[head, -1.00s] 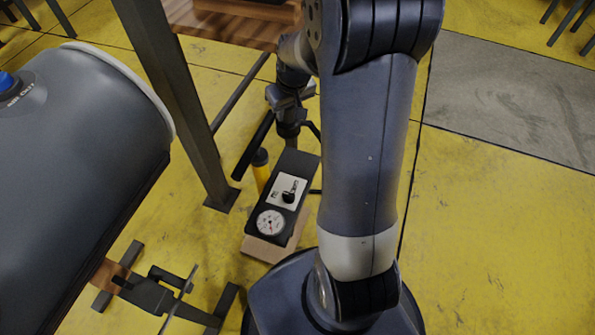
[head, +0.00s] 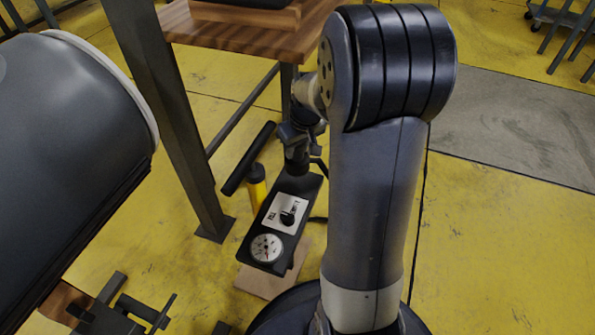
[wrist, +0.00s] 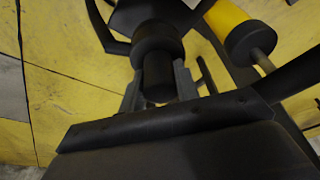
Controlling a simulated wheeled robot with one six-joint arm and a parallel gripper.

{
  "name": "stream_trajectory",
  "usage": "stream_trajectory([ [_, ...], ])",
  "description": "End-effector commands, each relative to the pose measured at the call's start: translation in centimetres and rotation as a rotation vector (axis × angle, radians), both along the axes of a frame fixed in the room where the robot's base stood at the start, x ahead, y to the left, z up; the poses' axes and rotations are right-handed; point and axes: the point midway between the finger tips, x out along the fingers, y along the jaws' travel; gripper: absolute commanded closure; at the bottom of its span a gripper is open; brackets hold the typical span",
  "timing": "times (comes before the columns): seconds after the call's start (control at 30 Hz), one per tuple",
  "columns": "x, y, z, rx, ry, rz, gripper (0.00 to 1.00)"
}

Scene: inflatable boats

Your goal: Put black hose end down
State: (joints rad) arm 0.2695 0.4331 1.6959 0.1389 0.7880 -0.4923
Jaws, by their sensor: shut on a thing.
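My gripper (wrist: 158,88) is shut on a black cylindrical piece, the black hose end (wrist: 157,62), which sits between the two fingers in the wrist view. In the head view my gripper (head: 297,165) is low over the far end of a black pump unit (head: 262,226). The unit has a white dial gauge (head: 267,248) and a pale panel with a black knob (head: 286,213). The hose end itself is hard to make out in the head view, and I cannot tell whether it touches the unit.
A yellow hand pump (head: 257,188) with a black handle (head: 248,158) stands just left of my gripper. A table leg (head: 178,130) and wooden tabletop (head: 245,35) are close behind. A grey inflatable boat (head: 70,140) fills the left.

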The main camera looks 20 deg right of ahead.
Motion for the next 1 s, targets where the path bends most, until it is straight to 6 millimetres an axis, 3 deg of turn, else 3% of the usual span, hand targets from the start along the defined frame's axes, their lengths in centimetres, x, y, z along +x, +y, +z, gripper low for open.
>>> stream_trajectory([
  [0.4,0.0,0.0,-6.0,0.000,0.001,0.001,0.95],
  [0.63,0.0,0.0,-6.2,-0.001,0.000,0.001,0.99],
  [0.67,0.0,0.0,-6.2,-0.001,0.000,0.001,0.69],
  [0.9,0.0,0.0,-6.2,-0.001,0.000,0.001,0.49],
  [1.0,0.0,0.0,-6.1,-0.001,0.000,0.001,0.48],
])
